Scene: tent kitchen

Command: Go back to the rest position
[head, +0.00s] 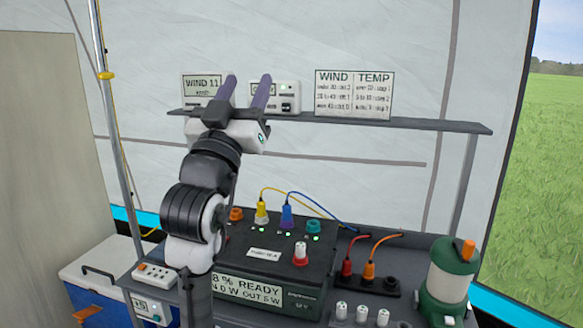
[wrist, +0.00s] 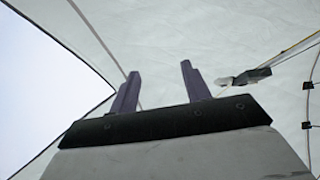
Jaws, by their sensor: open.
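My gripper (head: 245,92) is open and empty, with its two purple fingers pointing up in front of the upper shelf. In the wrist view my gripper (wrist: 158,90) shows both fingers apart against the tent cloth, with nothing between them. My arm rises in front of the left part of the black power station (head: 262,252) and hides some of it. The fingers partly cover the white WIND 11 box (head: 203,84) and a second white box (head: 288,92) on the shelf (head: 420,125).
A WIND/TEMP chart (head: 353,94) stands on the shelf. Yellow (head: 262,213) and blue (head: 286,216) plugs sit on the power station. A pole (head: 117,140) rises left of my arm.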

